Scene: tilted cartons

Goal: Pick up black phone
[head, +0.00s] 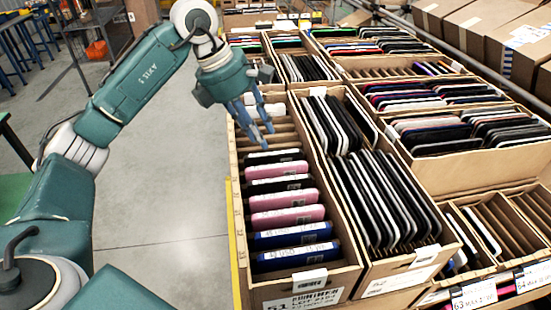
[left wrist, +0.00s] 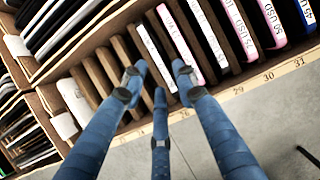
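Black phones (head: 275,157) stand on edge in the slots of the near-left carton (head: 310,281), at the far end of its filled row. My left gripper (head: 266,136) is above the slots just behind the first phone in the row. Its blue fingers are spread and hold nothing. In the left wrist view, the gripper's (left wrist: 159,80) fingertips are over the slots by a dark phone (left wrist: 155,52) with a white label strip on its edge. I cannot tell whether a finger touches it. My right gripper is in neither view.
Pink phones (head: 283,200) and blue phones (head: 290,234) fill the slots nearer the front. Empty slots with cardboard dividers lie at the far end. A carton of packed dark devices (head: 380,200) adjoins on the right. Open floor (head: 170,200) lies to the left.

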